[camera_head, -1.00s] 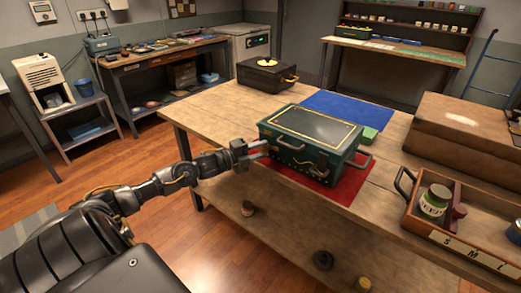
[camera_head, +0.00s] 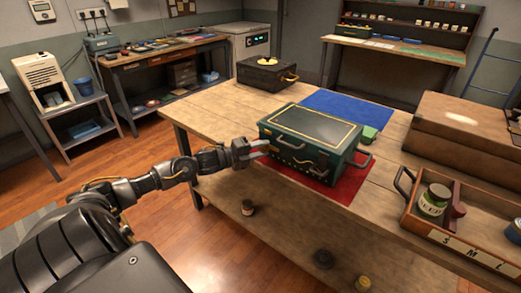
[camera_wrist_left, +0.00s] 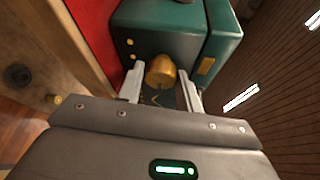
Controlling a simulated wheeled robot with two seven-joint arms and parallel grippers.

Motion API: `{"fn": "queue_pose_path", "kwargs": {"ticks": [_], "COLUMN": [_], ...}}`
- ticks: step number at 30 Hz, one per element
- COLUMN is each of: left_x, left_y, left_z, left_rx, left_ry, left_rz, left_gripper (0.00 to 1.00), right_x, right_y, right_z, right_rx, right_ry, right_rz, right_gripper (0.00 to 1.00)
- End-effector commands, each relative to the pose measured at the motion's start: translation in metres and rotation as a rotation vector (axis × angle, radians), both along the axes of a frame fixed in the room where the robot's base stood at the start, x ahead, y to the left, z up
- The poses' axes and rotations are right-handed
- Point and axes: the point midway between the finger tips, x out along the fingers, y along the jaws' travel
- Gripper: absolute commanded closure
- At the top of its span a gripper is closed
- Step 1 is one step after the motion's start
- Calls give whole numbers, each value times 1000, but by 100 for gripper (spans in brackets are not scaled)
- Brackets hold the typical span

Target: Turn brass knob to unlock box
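The green box (camera_head: 309,139) with a gold-lined lid sits closed on a red mat (camera_head: 348,184) at the table's front edge. Its side handles and front handle show in the head view. The brass knob (camera_wrist_left: 161,72) sticks out of the box's green side (camera_wrist_left: 160,40) in the left wrist view. My left gripper (camera_wrist_left: 162,84) has one finger on each side of the knob, with small gaps showing, so it looks open around it. In the head view my left gripper (camera_head: 264,146) is at the box's left front and hides the knob. My right gripper is not in view.
A blue mat (camera_head: 345,106) and a dark box with a yellow disc (camera_head: 266,75) lie behind. A wooden case (camera_head: 462,133) and a tray (camera_head: 452,238) with a jar (camera_head: 434,201) stand to the right. The table's left part (camera_head: 200,112) is clear.

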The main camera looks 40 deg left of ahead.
Motion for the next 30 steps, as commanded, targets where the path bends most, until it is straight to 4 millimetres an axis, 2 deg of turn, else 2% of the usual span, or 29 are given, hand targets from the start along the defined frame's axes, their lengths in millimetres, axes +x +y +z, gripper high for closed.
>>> {"fn": "queue_pose_path", "kwargs": {"ticks": [1, 4, 12, 16, 24, 30], "left_x": [0, 0, -1, -7, -44, -71], "left_y": [0, 0, 1, 3, 17, 27], "left_z": [0, 0, 0, 0, 1, 5], "left_rx": [0, -1, -1, 2, 3, 1], "left_ry": [1, 0, 0, 1, 6, 5], "left_rz": [0, 0, 1, 1, 0, 0], "left_gripper": [58, 46, 46, 46, 46, 46], "right_x": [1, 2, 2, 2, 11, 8], "right_y": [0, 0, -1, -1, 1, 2], "right_z": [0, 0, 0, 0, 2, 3], "right_rx": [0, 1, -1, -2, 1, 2], "right_ry": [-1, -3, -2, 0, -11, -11], "right_rz": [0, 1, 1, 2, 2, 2], "right_gripper": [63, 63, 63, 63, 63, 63]}}
